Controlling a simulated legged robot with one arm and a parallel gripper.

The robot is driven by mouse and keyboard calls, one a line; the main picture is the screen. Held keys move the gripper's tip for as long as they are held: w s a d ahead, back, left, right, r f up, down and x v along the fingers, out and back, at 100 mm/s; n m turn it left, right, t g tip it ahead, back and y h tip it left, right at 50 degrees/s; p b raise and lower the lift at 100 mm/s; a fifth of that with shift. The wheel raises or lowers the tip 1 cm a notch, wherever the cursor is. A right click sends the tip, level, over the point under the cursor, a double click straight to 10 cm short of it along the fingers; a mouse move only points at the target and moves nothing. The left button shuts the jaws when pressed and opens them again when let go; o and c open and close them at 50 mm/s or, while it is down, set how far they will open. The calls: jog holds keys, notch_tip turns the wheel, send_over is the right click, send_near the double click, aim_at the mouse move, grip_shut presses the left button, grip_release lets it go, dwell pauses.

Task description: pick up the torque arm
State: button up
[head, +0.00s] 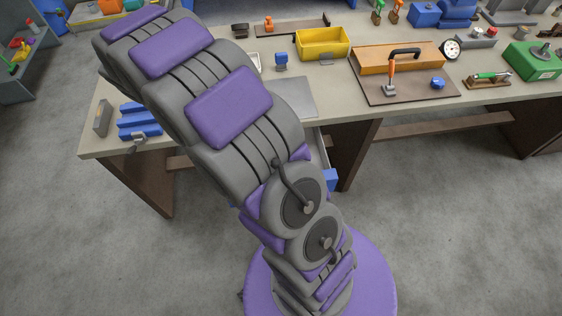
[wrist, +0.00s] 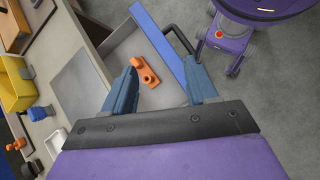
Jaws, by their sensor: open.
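A small orange part (wrist: 146,72), which I take to be the torque arm, lies in an open grey drawer (wrist: 124,44) in the wrist view. It has a raised round end and a flat foot. My gripper (wrist: 161,66) is open above the drawer, with one blue-grey finger on each side of the part in the picture, closer to the left finger. Nothing is held between the fingers. In the head view my arm covers most of the drawer; its blue front (head: 330,180) shows in part, and the gripper cannot be made out.
The drawer's blue front (wrist: 157,42) and black handle (wrist: 176,36) lie close to the right finger. The workbench (head: 330,112) above holds a yellow bin (head: 323,43), a brown board (head: 425,92) and a green box (head: 533,62).

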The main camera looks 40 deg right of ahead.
jog(key=w+d+f+n+g+h, duration=0.1)
jog(key=w+d+f+n+h, duration=0.1)
jog(key=w+f, duration=0.45)
jog(key=w+d+f+n+h, duration=0.2)
jog(key=w+d+f, duration=0.1)
jog(key=f, duration=0.6)
jog(key=w+a+f+n+h, duration=0.2)
jog(key=a+f, duration=0.1)
jog(key=f, duration=0.6)
jog(key=shift+n, duration=0.3)
jog(key=x, duration=0.3)
jog(key=b+x, duration=0.1)
jog(key=x, duration=0.2)
jog(key=w+x, duration=0.1)
jog(key=x, duration=0.3)
jog(key=shift+s+d+f, duration=0.15)
jog(key=shift+d+f, duration=0.05)
jog(key=shift+d, duration=0.05)
jog(key=shift+s+d+f+b, duration=0.15)
jog(key=shift+s+b, duration=0.15)
jog(key=x, duration=0.2)
jog(key=b+x, duration=0.1)
jog(key=x, duration=0.4)
jog(key=shift+s+d+r, duration=0.1)
jog(key=shift+d+r, duration=0.1)
jog(key=shift+d, duration=0.3)
jog(key=shift+s+d+f, duration=0.15)
jog(key=shift+s, duration=0.1)
jog(key=shift+s+a+b, duration=0.15)
jog(key=shift+a+b, duration=0.15)
